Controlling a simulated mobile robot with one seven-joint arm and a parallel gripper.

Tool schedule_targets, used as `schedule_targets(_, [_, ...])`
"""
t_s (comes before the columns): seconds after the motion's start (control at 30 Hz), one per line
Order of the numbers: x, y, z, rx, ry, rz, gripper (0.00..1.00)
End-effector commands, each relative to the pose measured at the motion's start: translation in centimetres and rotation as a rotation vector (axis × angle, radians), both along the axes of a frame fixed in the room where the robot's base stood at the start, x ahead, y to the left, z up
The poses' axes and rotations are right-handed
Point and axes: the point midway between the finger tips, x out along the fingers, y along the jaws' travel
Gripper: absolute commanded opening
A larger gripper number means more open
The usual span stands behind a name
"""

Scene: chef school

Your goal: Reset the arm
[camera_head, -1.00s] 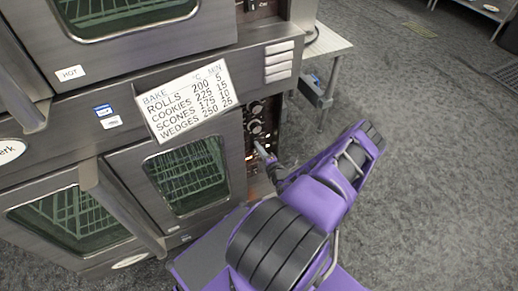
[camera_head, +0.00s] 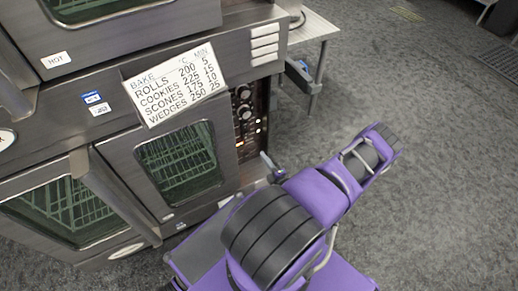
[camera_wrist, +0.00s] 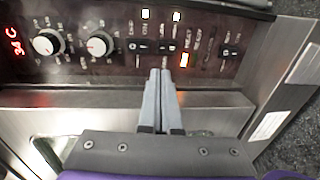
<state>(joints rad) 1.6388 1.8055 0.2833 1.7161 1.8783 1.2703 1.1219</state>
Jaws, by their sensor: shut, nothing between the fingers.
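My gripper (camera_head: 267,160) is shut and empty, low in front of the oven's control panel (camera_head: 246,115) in the head view. In the wrist view my gripper (camera_wrist: 160,73) has its two grey fingers pressed together, pointing at the lower part of the control panel (camera_wrist: 120,68). That panel has two white knobs (camera_wrist: 47,42), several small black switches, lit lamps and a red display reading 34 C. Whether the fingertips touch the panel cannot be told. My purple arm is bent, reaching out to the right of the oven and back toward it.
The steel double oven (camera_head: 110,150) fills the left, its doors shut, with a bake-time sign (camera_head: 175,85) on its front. A light side table (camera_head: 315,32) stands behind it. Open grey floor (camera_head: 440,180) lies to the right.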

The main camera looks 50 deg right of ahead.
Motion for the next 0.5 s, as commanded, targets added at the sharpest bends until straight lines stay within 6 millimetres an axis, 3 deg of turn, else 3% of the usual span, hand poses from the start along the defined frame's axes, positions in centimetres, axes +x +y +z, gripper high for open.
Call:
schedule_targets(0.17, [-0.93, 0.31, -0.14, 0.001, 0.001, 0.0, 0.0])
schedule_targets(0.5, [-0.96, 0.32, -0.14, 0.001, 0.0, 0.0, 0.0])
